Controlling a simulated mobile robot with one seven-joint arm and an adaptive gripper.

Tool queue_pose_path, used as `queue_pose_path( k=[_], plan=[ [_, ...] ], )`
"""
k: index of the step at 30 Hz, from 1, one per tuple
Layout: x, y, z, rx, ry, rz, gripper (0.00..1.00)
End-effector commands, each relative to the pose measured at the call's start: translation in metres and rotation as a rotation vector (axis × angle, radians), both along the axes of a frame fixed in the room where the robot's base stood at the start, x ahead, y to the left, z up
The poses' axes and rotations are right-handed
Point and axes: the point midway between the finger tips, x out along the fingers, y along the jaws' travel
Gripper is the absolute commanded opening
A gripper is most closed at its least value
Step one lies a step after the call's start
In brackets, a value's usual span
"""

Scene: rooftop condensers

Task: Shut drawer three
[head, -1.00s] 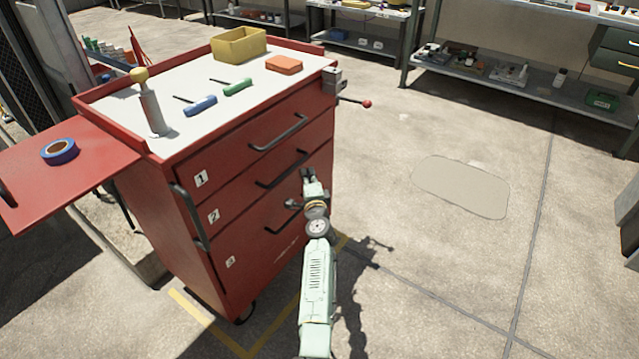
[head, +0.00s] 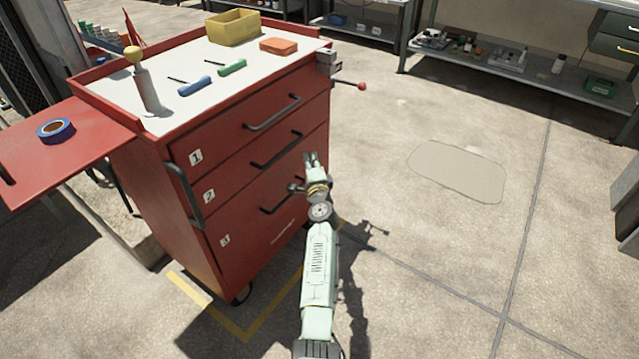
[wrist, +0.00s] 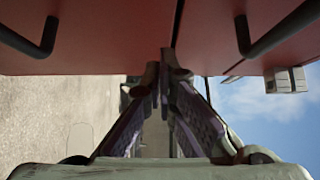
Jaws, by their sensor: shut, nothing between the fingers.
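Drawer three (head: 245,232), marked 3, is the lowest drawer of the red cabinet. Its front looks flush with the drawers above, with no visible gap. Its black handle (head: 268,209) is partly hidden by my wrist. My gripper (head: 310,156) is shut and empty, in front of the cabinet's right part, just below the handle of drawer two (head: 275,158). In the wrist view my shut fingers (wrist: 166,62) point at red fronts with a dark seam between them and a black handle on each side. I cannot tell whether the fingertips touch the front.
Drawer one (head: 240,140) looks shut. The cabinet top holds a yellow bin (head: 234,28), an orange block (head: 278,46) and screwdrivers. A red side shelf (head: 85,155) carries blue tape (head: 56,130). A red-knobbed lever (head: 352,85) sticks out at right. Floor to the right is clear.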

Motion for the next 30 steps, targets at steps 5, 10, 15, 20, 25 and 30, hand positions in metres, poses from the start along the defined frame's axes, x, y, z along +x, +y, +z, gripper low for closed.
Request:
queue_pose_path(
  k=[5,10,15,20,25,30],
  plan=[
    [-0.038,-0.012,0.0,-0.001,0.002,-0.002,0.0],
    [-0.071,-0.021,-0.001,-0.001,0.002,-0.002,0.0],
    [-0.09,-0.027,-0.001,0.001,0.001,-0.003,0.0],
    [-0.097,-0.029,-0.001,0.001,0.0,-0.003,0.0],
    [-0.096,-0.026,0.017,-0.052,-0.027,0.013,0.0],
    [-0.101,-0.011,0.109,-0.459,-0.174,0.084,0.0]
  ],
)
